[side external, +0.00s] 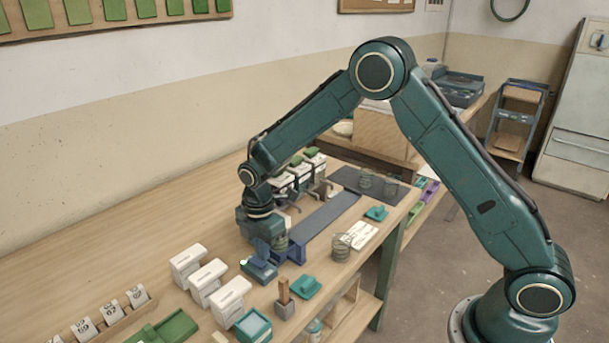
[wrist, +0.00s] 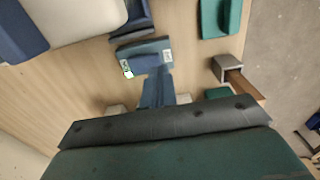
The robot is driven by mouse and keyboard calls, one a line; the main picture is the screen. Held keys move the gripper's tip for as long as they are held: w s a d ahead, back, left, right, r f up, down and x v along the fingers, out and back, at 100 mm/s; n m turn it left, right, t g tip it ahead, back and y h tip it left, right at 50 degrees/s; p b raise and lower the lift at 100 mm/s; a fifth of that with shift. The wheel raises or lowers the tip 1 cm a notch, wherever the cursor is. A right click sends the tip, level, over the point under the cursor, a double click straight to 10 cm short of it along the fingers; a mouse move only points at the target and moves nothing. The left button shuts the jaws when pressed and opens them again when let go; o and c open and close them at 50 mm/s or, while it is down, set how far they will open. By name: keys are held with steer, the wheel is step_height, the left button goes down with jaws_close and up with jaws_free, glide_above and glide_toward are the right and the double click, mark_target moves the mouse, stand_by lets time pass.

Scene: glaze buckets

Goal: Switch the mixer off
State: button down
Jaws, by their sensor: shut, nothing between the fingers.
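A small blue switch box (side external: 259,271) sits on the bench, with a lit green lamp (side external: 243,262) at its left end. In the wrist view the box (wrist: 143,55) shows a green-lit spot (wrist: 128,70) at its near left corner. My gripper (side external: 263,252) points down right over the box; its fingers (wrist: 159,78) are shut and empty, with tips at the box's near edge. I cannot tell whether they touch it. The switch lever itself is not clear. A blue stand (side external: 292,250), probably part of the mixer, stands just behind; my gripper partly hides this area.
White containers (side external: 207,281) stand to the left and front. A wooden stick (side external: 284,291) in a grey holder (side external: 285,309) and a teal dish (side external: 305,287) are close on the right. More white buckets (side external: 282,180) stand behind. The bench's left back is clear.

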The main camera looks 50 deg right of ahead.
steer(key=shift+f, duration=1.25)
stand_by(0.6)
steer(key=shift+r, duration=3.55)
